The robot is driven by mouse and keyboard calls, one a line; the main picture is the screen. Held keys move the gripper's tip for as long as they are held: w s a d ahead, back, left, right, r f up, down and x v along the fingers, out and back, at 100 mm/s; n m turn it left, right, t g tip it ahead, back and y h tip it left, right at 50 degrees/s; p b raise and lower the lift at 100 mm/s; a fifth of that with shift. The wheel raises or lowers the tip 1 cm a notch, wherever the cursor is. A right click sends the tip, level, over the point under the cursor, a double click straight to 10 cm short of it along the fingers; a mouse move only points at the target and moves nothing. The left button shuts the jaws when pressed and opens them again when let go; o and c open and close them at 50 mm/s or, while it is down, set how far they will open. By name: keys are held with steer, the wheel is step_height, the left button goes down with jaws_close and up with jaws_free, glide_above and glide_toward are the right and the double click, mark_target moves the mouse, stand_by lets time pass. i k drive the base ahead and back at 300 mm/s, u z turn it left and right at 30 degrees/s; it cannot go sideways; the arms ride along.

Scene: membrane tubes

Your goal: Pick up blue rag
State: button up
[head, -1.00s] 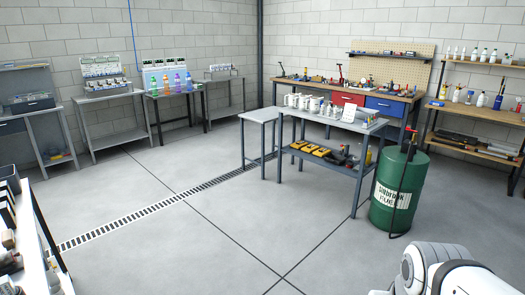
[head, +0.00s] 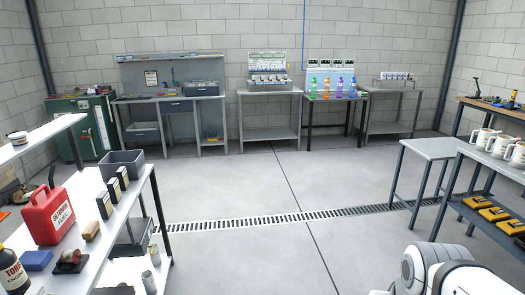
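A small flat blue item (head: 36,260) lies on the white table at the lower left of the head view. It may be the blue rag, but I cannot tell whether it is cloth. It lies in front of a red fuel can and beside a dark bottle. My gripper is not in view; only a white part of my own body shows at the bottom right.
The white table (head: 75,197) also holds the red fuel can (head: 50,215), a dark bottle (head: 14,272) and a grey bin (head: 122,168). Workbenches line the back wall. A grey table (head: 432,149) stands at right. The middle floor with its drain grate (head: 290,217) is clear.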

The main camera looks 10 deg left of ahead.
mark_target(32, 260)
steer(key=u, duration=0.7)
steer(key=i, duration=1.05)
steer(key=u, duration=0.95)
steer(key=i, duration=0.5)
steer(key=u, duration=0.25)
steer(key=k, duration=0.75)
steer(key=u, duration=0.2)
steer(key=i, duration=1.25)
steer(key=z, duration=0.1)
